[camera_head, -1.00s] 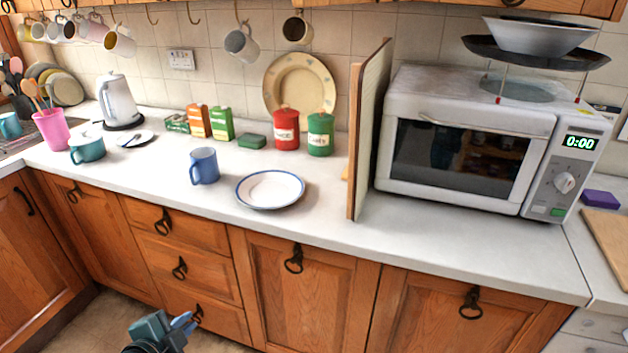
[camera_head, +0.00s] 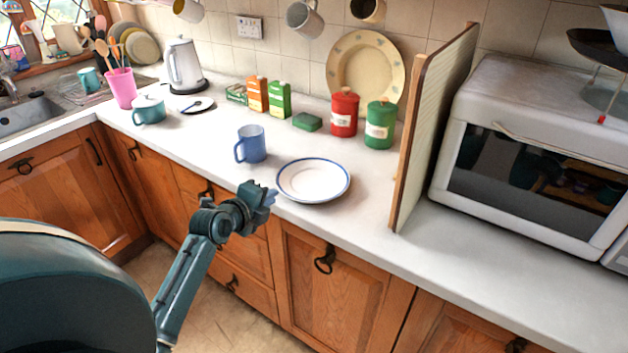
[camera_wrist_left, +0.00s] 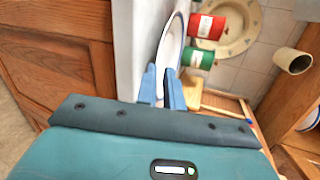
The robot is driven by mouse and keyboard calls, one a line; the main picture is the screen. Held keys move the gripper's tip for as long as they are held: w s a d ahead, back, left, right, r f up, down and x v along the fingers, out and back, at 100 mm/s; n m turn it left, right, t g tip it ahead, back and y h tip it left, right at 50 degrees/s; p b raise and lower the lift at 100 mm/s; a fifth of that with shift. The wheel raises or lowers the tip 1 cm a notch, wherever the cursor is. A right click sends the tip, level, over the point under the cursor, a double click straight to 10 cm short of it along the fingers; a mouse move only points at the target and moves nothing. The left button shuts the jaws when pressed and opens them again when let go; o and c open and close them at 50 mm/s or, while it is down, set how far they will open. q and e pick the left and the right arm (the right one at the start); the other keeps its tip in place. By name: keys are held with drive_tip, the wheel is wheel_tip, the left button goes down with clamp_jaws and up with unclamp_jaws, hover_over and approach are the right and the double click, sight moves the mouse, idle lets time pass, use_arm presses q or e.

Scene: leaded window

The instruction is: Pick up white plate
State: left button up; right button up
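The white plate with a blue rim (camera_head: 313,180) lies flat on the white counter, right of the blue mug. My left gripper (camera_head: 271,194) is at the counter's front edge, just left of and in front of the plate. Whether a finger touches the rim cannot be told. My right gripper is not in view.
A blue mug (camera_head: 251,144) stands close left of the plate. Red (camera_head: 344,112) and green (camera_head: 380,124) canisters stand behind it. An upright board (camera_head: 432,125) and a microwave (camera_head: 540,150) are to the right. The counter between plate and board is clear.

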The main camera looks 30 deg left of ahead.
sight(285, 191)
use_arm(q)
drive_tip(key=shift+p+x, duration=0.65)
drive_tip(key=shift+x, duration=2.3)
drive_tip(key=shift+d, duration=0.2)
clamp_jaws()
